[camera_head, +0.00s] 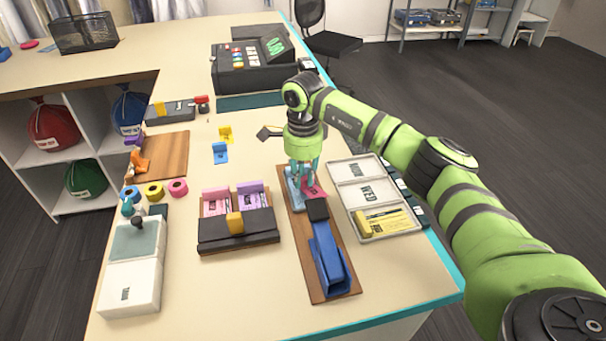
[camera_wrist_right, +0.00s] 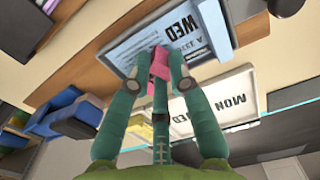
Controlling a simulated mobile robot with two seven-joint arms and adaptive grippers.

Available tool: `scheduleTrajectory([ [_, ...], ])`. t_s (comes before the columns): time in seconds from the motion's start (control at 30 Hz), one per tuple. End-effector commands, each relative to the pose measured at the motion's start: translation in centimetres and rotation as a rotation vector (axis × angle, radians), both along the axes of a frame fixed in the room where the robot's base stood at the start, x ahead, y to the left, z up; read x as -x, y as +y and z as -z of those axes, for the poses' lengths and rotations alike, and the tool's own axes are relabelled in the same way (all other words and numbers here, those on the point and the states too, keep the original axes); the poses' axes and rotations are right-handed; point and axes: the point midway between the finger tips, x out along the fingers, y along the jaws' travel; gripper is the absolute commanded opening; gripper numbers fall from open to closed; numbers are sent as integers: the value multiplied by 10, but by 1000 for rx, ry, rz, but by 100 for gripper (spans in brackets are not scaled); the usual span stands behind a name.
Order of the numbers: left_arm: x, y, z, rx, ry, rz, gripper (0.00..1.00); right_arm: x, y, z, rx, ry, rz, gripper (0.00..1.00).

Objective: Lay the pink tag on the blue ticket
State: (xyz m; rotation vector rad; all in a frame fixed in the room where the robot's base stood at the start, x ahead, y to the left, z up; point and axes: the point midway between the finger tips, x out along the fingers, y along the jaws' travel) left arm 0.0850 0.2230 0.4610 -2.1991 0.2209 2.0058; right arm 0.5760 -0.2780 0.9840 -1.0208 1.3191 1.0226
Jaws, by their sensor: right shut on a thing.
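The pink tag (camera_head: 314,191) is between the fingertips of my right gripper (camera_head: 305,182), which is shut on it. It also shows in the right wrist view (camera_wrist_right: 159,68), overlapping the edge of the blue ticket (camera_wrist_right: 140,50). The pale blue ticket (camera_head: 292,188) is at the far end of the wooden board (camera_head: 288,215), partly hidden by my fingers. I cannot tell whether the tag touches the ticket. My left gripper is not in view.
A blue stapler (camera_head: 327,262) lies on the board's near end. To the right is a white tray (camera_head: 337,207) with labelled compartments and a yellow ticket (camera_head: 388,224). To the left is a black holder (camera_head: 238,233) with pink and purple tickets. A till (camera_head: 250,75) stands behind.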

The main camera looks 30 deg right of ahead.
Motion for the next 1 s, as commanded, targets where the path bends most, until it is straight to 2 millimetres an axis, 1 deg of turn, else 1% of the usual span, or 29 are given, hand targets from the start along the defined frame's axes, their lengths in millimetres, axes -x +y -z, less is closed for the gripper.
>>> scheduleTrajectory([
  [0.27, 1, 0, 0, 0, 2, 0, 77, 0, 2, 0, 0, 0, 0, 8],
  [1.0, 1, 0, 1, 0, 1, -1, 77, -2, 16, 0, 0, 0, 0, 8],
])
